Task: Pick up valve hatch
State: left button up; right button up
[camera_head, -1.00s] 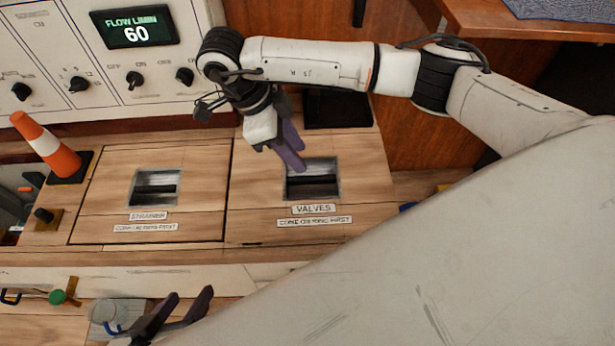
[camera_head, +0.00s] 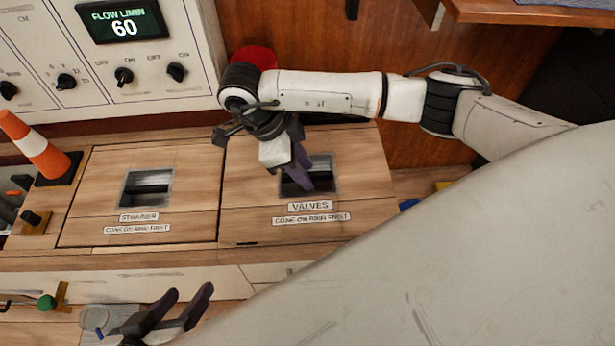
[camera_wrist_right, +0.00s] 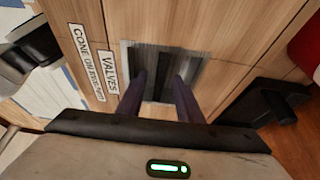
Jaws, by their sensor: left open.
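The valve hatch (camera_head: 360,180) is a wooden panel labelled VALVES, lying flat in the deck, with a metal-lined handle recess. My right gripper (camera_head: 307,181) points down into this recess. In the right wrist view its two purple fingers (camera_wrist_right: 160,85) are apart, one on each side of a dark bar in the recess of the hatch (camera_wrist_right: 225,50). Whether they touch the bar cannot be told. My left gripper (camera_head: 191,292) is open and empty near the bottom of the head view, in front of the deck.
The strainer hatch (camera_head: 95,200) lies flat to the left. An orange and white cone (camera_head: 38,147) stands on its far left. A control panel (camera_head: 120,75) rises behind. A red object (camera_head: 255,56) shows partly behind my right arm.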

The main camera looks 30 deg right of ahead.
jog(key=shift+f, duration=0.25)
dwell(0.4)
grip_shut()
dwell(1.2)
jog(key=shift+w+r, duration=0.1)
jog(key=shift+r, duration=0.05)
